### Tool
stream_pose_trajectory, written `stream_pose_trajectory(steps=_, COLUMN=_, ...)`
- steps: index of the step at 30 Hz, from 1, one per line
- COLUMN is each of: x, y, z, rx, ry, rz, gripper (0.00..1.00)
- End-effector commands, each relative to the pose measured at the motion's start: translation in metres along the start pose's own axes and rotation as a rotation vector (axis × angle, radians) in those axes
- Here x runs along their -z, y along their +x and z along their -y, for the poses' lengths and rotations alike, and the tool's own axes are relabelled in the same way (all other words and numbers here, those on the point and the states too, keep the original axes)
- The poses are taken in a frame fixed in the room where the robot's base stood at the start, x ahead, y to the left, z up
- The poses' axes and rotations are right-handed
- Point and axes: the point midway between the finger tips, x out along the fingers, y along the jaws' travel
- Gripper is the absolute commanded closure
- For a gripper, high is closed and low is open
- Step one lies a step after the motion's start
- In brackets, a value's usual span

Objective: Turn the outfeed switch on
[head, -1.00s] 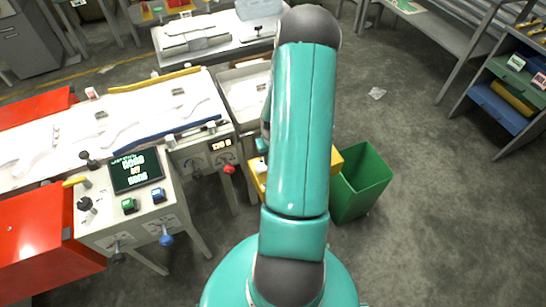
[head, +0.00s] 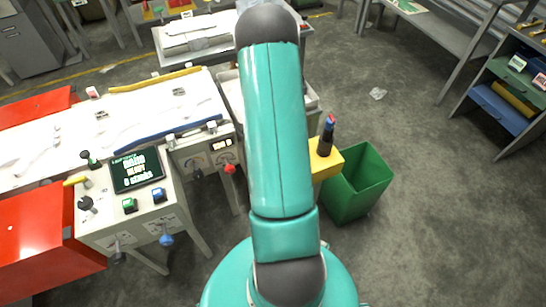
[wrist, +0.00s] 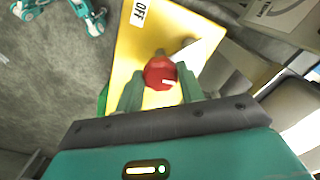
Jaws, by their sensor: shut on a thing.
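The outfeed switch shows in the wrist view as a red round knob (wrist: 160,72) on a short grey stalk. It stands on a yellow box (wrist: 131,45) with a white OFF label (wrist: 140,12). My gripper (wrist: 160,84) has one green finger on each side of the knob and is shut on it. An ON label is not visible. In the head view the yellow box (head: 325,163) shows just right of my arm, and my gripper is hidden there. A dark upright piece with a red and blue top (head: 327,136) shows above the box; I cannot tell what it is.
A green bin (head: 357,184) stands right against the yellow box. A white console with a screen (head: 138,170), buttons and knobs stands at the left, beside a red cabinet (head: 35,240). Open floor lies to the right, before a shelf with drawers (head: 505,100).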

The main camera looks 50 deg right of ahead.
Motion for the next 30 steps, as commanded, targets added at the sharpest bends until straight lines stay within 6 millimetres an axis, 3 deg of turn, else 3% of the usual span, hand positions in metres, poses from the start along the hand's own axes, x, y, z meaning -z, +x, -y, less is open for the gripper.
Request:
stream_pose_trajectory(steps=9, x=0.0006, y=-0.0003, z=0.0010, rx=0.001, ry=0.121, rz=-0.002, gripper=0.85)
stream_pose_trajectory(steps=24, x=0.0003, y=-0.0001, z=0.0011, rx=0.001, ry=0.144, rz=-0.001, gripper=0.85)
stream_pose_trajectory(steps=25, x=0.0002, y=-0.0001, z=0.0011, rx=0.001, ry=0.144, rz=-0.001, gripper=0.60)
stream_pose_trajectory(steps=28, x=0.0002, y=0.0000, z=0.0009, rx=0.001, ry=0.143, rz=0.000, gripper=0.41)
stream_pose_trajectory(steps=30, x=0.0001, y=0.0000, z=0.0008, rx=0.001, ry=0.143, rz=0.000, gripper=0.41)
